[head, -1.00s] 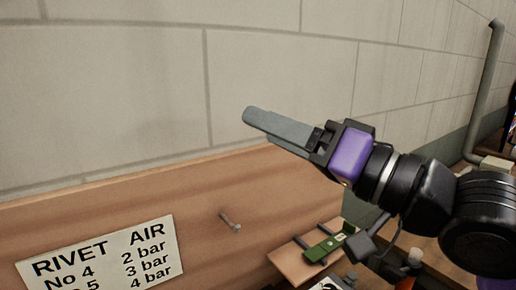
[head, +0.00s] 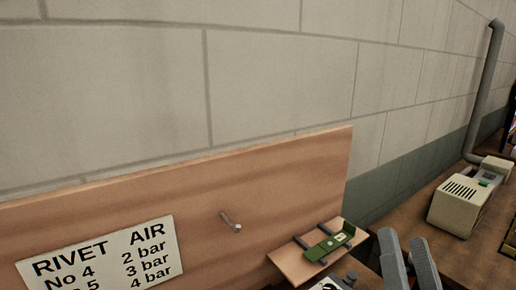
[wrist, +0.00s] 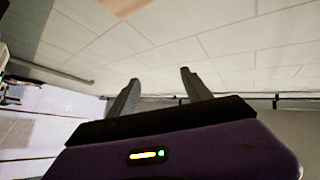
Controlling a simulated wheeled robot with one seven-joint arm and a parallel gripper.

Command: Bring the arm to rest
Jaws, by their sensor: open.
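My gripper (head: 409,264) shows at the lower right edge of the head view, with only its two grey fingers in the picture. The fingers point up and stand apart, with nothing between them. In the wrist view my gripper (wrist: 158,88) is also open and empty, its fingers spread in front of the pale block wall. The rest of my arm is out of the head view.
A wooden board (head: 290,180) carries a peg (head: 231,222) and a rivet air sign (head: 100,255). A small shelf (head: 290,265) holds a green part (head: 328,246). A beige machine (head: 460,204) stands on the bench at right, near a grey pipe (head: 485,90).

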